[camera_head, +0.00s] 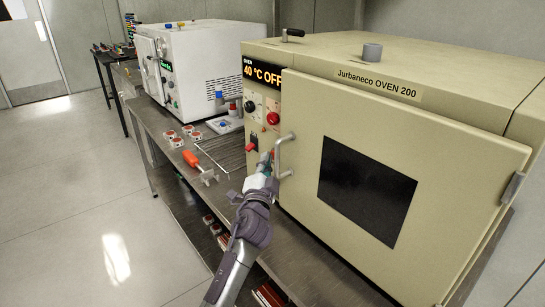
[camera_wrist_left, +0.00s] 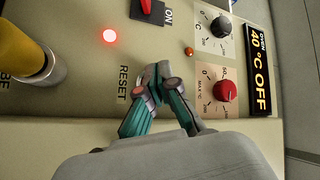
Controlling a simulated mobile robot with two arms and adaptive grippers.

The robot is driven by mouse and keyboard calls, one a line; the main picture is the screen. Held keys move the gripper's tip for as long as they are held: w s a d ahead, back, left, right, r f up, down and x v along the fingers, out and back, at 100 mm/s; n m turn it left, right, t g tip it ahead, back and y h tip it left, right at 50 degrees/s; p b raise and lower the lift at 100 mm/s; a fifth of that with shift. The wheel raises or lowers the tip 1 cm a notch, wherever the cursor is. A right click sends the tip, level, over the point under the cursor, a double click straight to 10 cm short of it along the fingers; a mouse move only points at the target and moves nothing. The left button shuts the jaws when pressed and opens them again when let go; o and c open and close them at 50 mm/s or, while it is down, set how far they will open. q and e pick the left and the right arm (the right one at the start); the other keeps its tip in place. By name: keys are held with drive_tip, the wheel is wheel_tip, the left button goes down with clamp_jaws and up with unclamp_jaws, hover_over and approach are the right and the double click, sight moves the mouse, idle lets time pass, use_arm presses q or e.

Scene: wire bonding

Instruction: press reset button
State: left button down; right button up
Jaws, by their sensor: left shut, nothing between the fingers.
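The cream oven (camera_head: 455,160) has a control panel on its left front. In the left wrist view the panel carries a black RESET label (camera_wrist_left: 122,83) and a lit round red light (camera_wrist_left: 109,36) beside it. My left gripper (camera_head: 268,158) is at the lower panel, left of the door handle. In the left wrist view its fingers (camera_wrist_left: 155,75) are shut and empty, with the tips right over the panel just beside the RESET label. They cover that spot, so a button there is hidden. I cannot tell whether the tips touch the panel.
The grey door handle (camera_head: 283,155) is close to my left gripper. A red switch (camera_wrist_left: 148,8), an amber lamp (camera_wrist_left: 189,51), a black knob (camera_wrist_left: 221,27) and a red knob (camera_wrist_left: 226,91) surround the fingers.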

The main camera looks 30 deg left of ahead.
use_arm(q)
drive_tip(key=shift+w+d+r, duration=0.15)
drive_tip(key=shift+r, duration=0.3)
idle(0.9)
drive_tip(key=shift+f, duration=0.3)
drive_tip(key=shift+s, duration=0.25)
drive_tip(key=s, duration=0.1)
drive_tip(key=s+a+p, duration=0.1)
drive_tip(key=s, duration=0.1)
drive_tip(key=s+a, duration=0.1)
drive_tip(key=shift+s+a+f+p, duration=0.15)
drive_tip(key=shift+s+p, duration=0.25)
idle(0.7)
